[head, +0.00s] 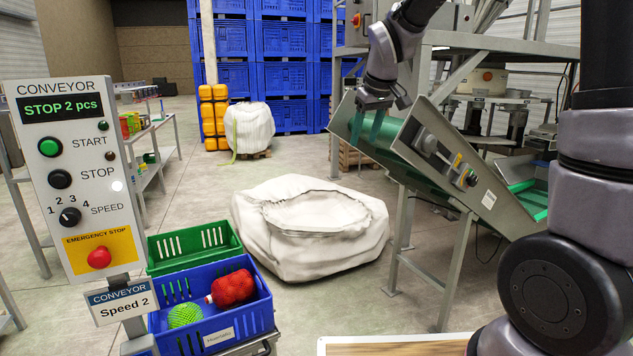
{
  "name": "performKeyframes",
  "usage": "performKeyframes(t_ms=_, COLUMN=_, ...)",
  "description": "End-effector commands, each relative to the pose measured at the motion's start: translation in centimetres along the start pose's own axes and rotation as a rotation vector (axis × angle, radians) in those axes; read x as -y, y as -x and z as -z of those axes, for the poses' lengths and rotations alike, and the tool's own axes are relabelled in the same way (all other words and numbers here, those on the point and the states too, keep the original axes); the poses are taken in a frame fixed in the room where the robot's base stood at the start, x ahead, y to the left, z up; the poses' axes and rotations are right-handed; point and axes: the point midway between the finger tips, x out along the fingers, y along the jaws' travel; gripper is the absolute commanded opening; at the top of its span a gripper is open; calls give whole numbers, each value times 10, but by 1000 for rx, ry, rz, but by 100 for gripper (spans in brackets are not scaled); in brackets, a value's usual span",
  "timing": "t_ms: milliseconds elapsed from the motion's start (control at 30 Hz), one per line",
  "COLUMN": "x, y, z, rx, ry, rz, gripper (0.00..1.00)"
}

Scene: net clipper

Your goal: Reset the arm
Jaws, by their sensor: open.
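My gripper (367,128) hangs at the end of my arm, fingers pointing down, at the upper end of the tilted conveyor (405,165). Its two teal fingers are apart with nothing seen between them. Whether the fingertips touch the green belt cannot be told. The conveyor control panel (74,180) at the left reads "STOP 2 pcs", and a sign below it reads "Speed 2".
A blue crate (240,318) at the front holds a red net bag (234,288) and a green net bag (186,315). A green crate (194,248) stands behind it. A white sack (318,262) stands on the floor, left of the conveyor legs.

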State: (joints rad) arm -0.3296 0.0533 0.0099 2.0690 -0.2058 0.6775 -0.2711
Motion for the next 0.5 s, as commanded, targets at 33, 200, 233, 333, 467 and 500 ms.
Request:
performKeyframes(t_ms=33, x=-12, y=26, z=-14, rx=-21, ry=-70, rz=-5, gripper=55)
performKeyframes(t_ms=200, x=-32, y=91, z=-67, rx=-69, ry=-300, rz=-5, gripper=55)
performKeyframes(t_ms=233, x=-34, y=101, z=-78, rx=-77, ry=-339, rz=-4, gripper=55)
performKeyframes(t_ms=333, x=-37, y=130, z=-112, rx=-110, ry=-469, rz=2, gripper=55)
performKeyframes(t_ms=467, x=-34, y=158, z=-156, rx=-150, ry=-622, rz=15, gripper=55)
performKeyframes(t_ms=500, x=-32, y=163, z=-166, rx=-161, ry=-662, rz=20, gripper=55)
